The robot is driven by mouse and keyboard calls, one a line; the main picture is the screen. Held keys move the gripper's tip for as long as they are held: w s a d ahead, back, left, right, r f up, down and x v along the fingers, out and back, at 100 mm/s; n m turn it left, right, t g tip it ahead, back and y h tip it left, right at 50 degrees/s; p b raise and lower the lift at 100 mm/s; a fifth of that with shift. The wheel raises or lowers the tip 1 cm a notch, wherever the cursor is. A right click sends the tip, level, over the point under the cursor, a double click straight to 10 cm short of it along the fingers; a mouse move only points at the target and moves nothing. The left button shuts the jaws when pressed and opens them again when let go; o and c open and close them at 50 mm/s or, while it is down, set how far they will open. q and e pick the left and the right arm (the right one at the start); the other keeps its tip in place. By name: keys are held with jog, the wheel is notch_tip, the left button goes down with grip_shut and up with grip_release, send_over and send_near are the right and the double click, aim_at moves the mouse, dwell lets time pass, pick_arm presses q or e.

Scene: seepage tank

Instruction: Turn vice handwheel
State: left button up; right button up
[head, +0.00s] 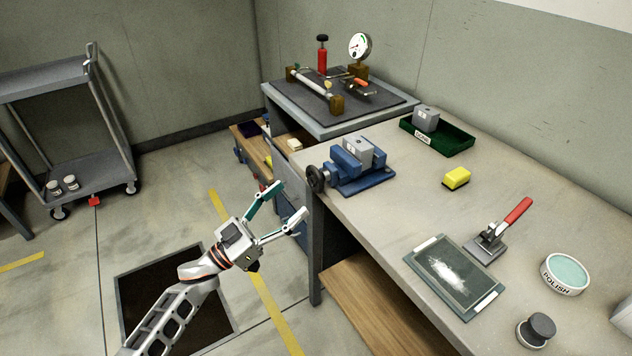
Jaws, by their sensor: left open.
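The blue vice (359,169) stands on the bench near its front-left corner. Its dark handwheel (315,179) sticks out past the bench's left edge. A grey block (357,151) marked with a label sits between the vice jaws. My left gripper (289,202) is open and empty, in the air to the left of the bench. It is below and left of the handwheel in the picture, apart from it. My right gripper does not show.
The bench (400,215) also holds a yellow sponge (456,177), a green tray (437,137) with a grey block, a red-handled clamp (500,232), a glass plate (453,276), and a polish tin (565,273). A gauge rig (330,90) stands behind. A grey cart (85,130) is far left.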

aim_at(312, 181)
pick_arm(q)
jog(key=shift+m+g+h, duration=0.5)
jog(key=shift+g, duration=0.1)
jog(key=x, duration=0.9)
jog(key=shift+s+r, duration=0.15)
jog(key=shift+r, duration=0.05)
jog(key=c, duration=1.1)
jog(key=shift+m, duration=0.3)
jog(key=shift+c, duration=0.2)
